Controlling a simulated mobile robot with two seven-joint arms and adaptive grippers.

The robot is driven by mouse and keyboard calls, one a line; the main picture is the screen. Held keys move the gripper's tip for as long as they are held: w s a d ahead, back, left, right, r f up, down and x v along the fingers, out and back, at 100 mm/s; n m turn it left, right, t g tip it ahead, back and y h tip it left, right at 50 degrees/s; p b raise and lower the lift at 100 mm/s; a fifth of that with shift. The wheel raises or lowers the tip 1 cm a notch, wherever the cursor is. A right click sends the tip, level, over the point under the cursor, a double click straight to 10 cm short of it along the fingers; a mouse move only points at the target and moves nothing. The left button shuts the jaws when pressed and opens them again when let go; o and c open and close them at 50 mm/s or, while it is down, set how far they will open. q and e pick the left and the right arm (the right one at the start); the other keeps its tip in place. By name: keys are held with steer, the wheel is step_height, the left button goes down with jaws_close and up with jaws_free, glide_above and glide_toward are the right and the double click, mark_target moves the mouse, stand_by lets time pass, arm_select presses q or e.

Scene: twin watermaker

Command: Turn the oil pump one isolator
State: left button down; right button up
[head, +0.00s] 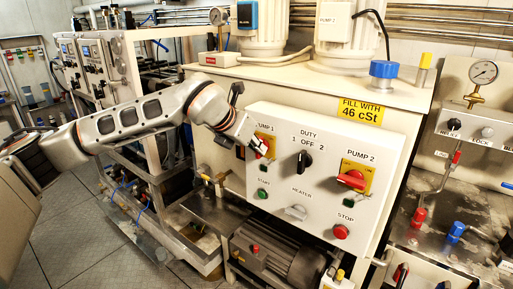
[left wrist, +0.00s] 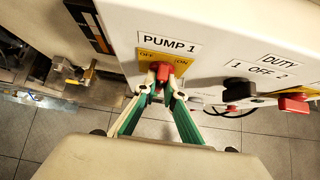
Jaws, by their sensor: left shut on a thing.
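The pump 1 isolator is a red handle on a yellow plate at the upper left of the white control panel (head: 325,205). In the left wrist view the red handle (left wrist: 162,74) sits under the PUMP 1 label, with OFF on the left of the plate and ON on the right. It points roughly up and down the picture, between the two words. My left gripper (left wrist: 163,80) is shut on the handle, one green-and-white finger on each side. In the head view my left gripper (head: 256,146) partly hides the isolator. My right gripper is not in view.
The black duty selector (head: 305,161) and the red pump 2 isolator (head: 353,180) are to the right on the panel. Below are the green start button (head: 263,194), grey heater knob (head: 296,212) and red stop button (head: 341,231). A motor (head: 275,255) stands beneath the panel.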

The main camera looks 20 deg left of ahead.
arm_select(q)
steer(key=shift+s+f, duration=0.1)
steer(key=shift+f, duration=0.15)
steer(key=c, duration=2.1)
jaws_free()
steer(key=shift+c, duration=0.2)
steer(key=shift+r, duration=0.1)
steer(key=shift+r, duration=0.1)
steer(key=v, duration=1.2)
